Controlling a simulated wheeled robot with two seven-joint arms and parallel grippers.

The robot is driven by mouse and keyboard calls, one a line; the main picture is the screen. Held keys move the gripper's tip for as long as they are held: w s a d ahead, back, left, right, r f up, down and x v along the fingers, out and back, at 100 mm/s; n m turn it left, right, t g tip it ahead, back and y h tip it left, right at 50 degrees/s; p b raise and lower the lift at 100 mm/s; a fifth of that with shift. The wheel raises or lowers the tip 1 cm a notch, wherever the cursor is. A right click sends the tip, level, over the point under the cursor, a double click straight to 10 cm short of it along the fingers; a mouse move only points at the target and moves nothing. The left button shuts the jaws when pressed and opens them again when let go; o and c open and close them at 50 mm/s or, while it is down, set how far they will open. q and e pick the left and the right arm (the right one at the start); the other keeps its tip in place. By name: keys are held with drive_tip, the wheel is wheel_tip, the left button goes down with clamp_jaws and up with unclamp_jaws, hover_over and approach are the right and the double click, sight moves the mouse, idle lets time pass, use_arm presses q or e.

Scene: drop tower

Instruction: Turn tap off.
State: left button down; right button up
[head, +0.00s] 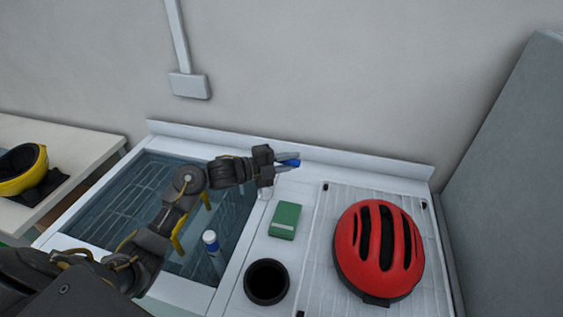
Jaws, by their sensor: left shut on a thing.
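My left gripper (284,161) reaches over the right side of the sink (105,200) toward its back rim. Its fingers are shut on a small blue part, which I take to be the tap handle (291,163). A short pale piece below the gripper (264,192) may belong to the tap. The rest of the tap is hidden by my gripper and arm, and I cannot tell whether water runs. My right gripper is not in view.
A green box (285,220) and a black cup (266,282) stand right of the sink. A red helmet (379,249) lies on the ribbed drainer (328,240). A yellow helmet (25,172) lies on the left table (75,143).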

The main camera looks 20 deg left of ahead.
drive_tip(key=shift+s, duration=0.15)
use_arm(q)
drive_tip(key=c, duration=1.3)
unclamp_jaws()
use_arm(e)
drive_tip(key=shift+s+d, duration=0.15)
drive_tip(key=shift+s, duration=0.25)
use_arm(q)
drive_tip(key=shift+b+v, duration=1.65)
drive_tip(key=shift+v, duration=3.8)
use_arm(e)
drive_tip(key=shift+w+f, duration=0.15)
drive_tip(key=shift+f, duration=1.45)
